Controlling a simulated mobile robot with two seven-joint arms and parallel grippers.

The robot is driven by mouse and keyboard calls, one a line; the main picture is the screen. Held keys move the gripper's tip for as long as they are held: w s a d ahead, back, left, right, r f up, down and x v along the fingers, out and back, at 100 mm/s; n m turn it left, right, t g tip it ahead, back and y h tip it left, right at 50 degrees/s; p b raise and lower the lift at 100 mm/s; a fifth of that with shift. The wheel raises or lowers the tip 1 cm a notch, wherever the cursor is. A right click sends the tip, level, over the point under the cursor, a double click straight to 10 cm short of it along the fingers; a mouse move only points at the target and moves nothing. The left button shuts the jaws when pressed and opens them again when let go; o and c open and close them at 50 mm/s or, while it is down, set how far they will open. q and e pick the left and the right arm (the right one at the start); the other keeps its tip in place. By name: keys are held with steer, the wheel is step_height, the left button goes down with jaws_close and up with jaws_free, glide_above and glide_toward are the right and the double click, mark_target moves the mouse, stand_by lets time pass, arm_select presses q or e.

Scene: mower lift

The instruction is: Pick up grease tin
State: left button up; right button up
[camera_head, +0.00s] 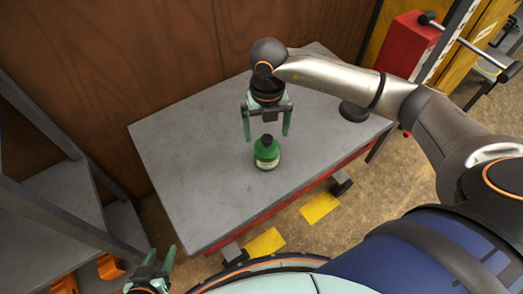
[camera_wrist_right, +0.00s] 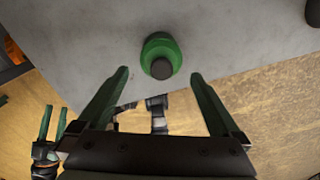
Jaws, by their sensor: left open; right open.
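A green, bottle-like container (camera_head: 266,154) with a dark cap and a pale label stands upright on the grey table top. It also shows in the right wrist view (camera_wrist_right: 161,53), cap toward the camera. A flat dark round object (camera_head: 353,111) lies near the table's right end. I cannot tell for sure which of the two is the grease tin. My right gripper (camera_head: 267,136) is open and empty, pointing down near the green container, with no visible contact. In the wrist view the container lies just past its fingertips. My left gripper (camera_head: 161,257) is open and empty, low at the left, off the table.
The grey table (camera_head: 180,160) has much bare surface around the container. A wooden wall (camera_head: 120,60) stands behind it. A grey shelf (camera_head: 55,205) with orange items is at the left. A red box (camera_head: 408,45) stands behind the table's right end.

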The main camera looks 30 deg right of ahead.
mark_target(266, 139)
step_height(266, 139, down, 5)
steer(key=shift+s+r+b, duration=0.1)
steer(key=shift+r+b, duration=0.05)
steer(key=shift+b, duration=0.15)
steer(key=shift+f, duration=0.45)
step_height(266, 139, down, 5)
steer(key=shift+d+f+b, duration=0.1)
steer(key=shift+b, duration=0.45)
steer(key=shift+c, duration=0.2)
steer(key=c, duration=1.5)
steer(key=shift+r, duration=0.2)
jaws_close()
steer(key=shift+r, duration=0.1)
